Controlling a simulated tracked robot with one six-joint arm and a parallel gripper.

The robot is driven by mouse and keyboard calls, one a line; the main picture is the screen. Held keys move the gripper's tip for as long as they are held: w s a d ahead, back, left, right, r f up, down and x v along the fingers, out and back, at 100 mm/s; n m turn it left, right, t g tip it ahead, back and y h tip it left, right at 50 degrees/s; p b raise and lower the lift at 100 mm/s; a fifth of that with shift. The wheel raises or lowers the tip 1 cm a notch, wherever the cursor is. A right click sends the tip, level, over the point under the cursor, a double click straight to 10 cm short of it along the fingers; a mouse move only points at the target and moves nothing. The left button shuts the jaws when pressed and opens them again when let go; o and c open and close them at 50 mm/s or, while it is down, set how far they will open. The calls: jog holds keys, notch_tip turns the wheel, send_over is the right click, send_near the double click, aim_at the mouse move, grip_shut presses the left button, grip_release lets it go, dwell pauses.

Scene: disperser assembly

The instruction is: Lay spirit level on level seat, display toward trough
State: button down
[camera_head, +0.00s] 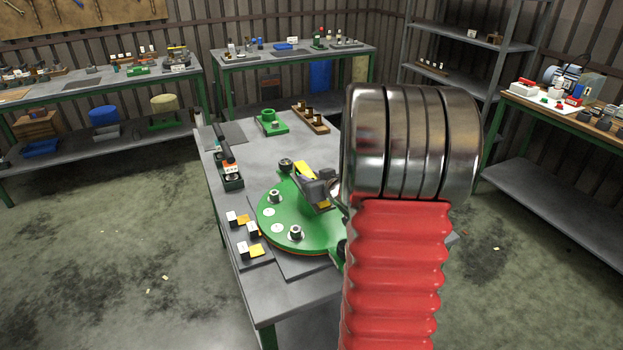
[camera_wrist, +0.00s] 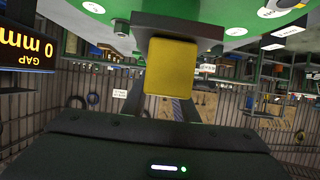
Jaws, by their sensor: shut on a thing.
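A yellow block (camera_wrist: 172,68), which I take to be the spirit level, sits between my gripper's fingers in the wrist view. A dark bar lies just above it there, against green metal. My gripper is shut on the block. Which way its display faces cannot be told. The level seat and trough cannot be made out; my red-sleeved arm hides the plate's right side.
White-and-yellow blocks (camera_head: 250,249) lie left of the plate. A dark tray (camera_head: 232,182) stands at the table's left edge. A green fixture (camera_head: 269,123) and a wooden rack (camera_head: 311,119) stand behind. A display reading "GAP 0 mm" (camera_wrist: 26,52) hangs at left in the wrist view.

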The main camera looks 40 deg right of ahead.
jog(key=c, duration=1.4)
grip_release()
jog(key=shift+s+a+r, duration=0.15)
jog(key=shift+s+r, duration=0.2)
jog(key=shift+s, duration=0.2)
jog(key=v, duration=1)
jog(key=shift+s+a, duration=0.15)
jog(key=shift+s, duration=0.2)
jog(key=shift+r, duration=0.1)
